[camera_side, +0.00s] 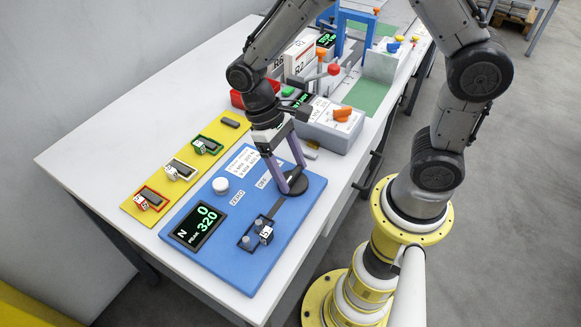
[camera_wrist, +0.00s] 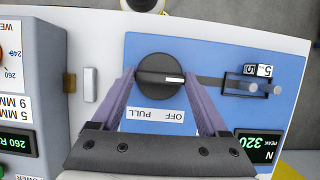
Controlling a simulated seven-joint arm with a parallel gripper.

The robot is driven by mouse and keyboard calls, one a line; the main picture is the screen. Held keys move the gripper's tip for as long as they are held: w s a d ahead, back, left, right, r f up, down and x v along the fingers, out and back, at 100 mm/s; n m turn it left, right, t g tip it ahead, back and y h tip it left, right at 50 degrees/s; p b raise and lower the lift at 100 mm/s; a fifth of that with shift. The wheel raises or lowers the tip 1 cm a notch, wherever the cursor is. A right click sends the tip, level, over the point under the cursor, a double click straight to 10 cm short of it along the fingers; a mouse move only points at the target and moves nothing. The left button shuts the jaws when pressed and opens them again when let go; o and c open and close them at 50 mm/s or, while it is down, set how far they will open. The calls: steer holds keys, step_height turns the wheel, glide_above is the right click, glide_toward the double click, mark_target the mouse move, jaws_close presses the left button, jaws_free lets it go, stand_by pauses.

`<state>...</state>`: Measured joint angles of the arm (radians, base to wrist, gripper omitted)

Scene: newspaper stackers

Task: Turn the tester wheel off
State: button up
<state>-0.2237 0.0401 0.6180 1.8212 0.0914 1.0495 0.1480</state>
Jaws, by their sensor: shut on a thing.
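The tester wheel is a round black knob (camera_side: 292,188) on the blue tester panel (camera_side: 235,262). In the wrist view the wheel (camera_wrist: 150,66) carries a white mark pointing right, toward the grey strip. A white label (camera_wrist: 155,116) with OFF and PULL, upside down here, lies just below the wheel. My gripper (camera_side: 290,186) comes down from above, its purple fingers shut on opposite sides of the wheel; the gripper (camera_wrist: 160,78) also shows in the wrist view.
A small clamp with a "5" tag (camera_side: 265,234) sits at the strip's end. A white button (camera_side: 221,185) is on the panel. A yellow mat (camera_side: 165,208) with several tagged pieces lies to the left. A grey box with an orange knob (camera_side: 343,114) stands behind the panel.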

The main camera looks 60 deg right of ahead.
steer(key=o, duration=1.2)
steer(key=shift+o, duration=0.2)
steer(key=v, duration=1.4)
steer(key=s+d+r+m+t, duration=0.1)
steer(key=s+d+r+t, duration=0.3)
steer(key=s+r, duration=0.35)
steer(key=s+d+f+t, duration=0.3)
steer(key=s+t, duration=0.3)
steer(key=shift+s+d+n, duration=0.25)
steer(key=shift+s+n, duration=0.15)
